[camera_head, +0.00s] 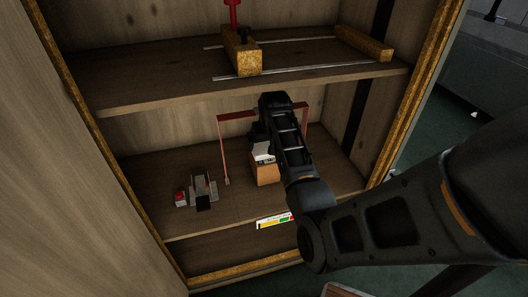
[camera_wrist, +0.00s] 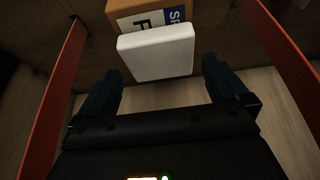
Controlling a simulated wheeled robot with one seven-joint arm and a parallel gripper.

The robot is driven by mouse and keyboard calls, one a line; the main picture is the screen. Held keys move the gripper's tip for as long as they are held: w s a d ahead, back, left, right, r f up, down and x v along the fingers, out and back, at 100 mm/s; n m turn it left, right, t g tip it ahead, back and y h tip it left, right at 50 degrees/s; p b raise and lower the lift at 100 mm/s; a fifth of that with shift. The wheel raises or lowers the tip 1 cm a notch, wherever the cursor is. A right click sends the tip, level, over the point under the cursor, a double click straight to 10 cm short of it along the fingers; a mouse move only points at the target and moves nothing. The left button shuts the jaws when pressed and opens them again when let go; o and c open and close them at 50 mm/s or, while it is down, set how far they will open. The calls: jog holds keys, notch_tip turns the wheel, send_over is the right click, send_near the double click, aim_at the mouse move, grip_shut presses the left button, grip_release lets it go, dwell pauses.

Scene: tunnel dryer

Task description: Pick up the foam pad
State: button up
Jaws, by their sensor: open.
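The foam pad looks like a white, rounded block (camera_wrist: 157,53) in the wrist view. It sits against or on an orange-brown box (camera_wrist: 119,10) with a white and blue label; the contact is unclear. In the head view the white patch (camera_head: 261,149) shows at the top of the box (camera_head: 266,174), partly hidden by my arm. My gripper (camera_wrist: 162,75) is open and empty. Its two dark fingers point toward the pad, one to each side of its near edge. In the head view my gripper's fingers are hidden.
A thin red frame (camera_head: 223,150) stands around the box, its uprights close on both sides of my gripper (camera_wrist: 62,75). A small grey device (camera_head: 203,188) and a red-and-white item (camera_head: 181,198) stand to the left. An upper shelf (camera_head: 150,88) overhangs. Cabinet walls border both sides.

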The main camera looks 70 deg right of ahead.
aim_at(264, 147)
jog(key=shift+b+x, duration=0.35)
jog(key=shift+x, duration=1.2)
jog(key=shift+w, duration=0.1)
jog(key=c, duration=0.7)
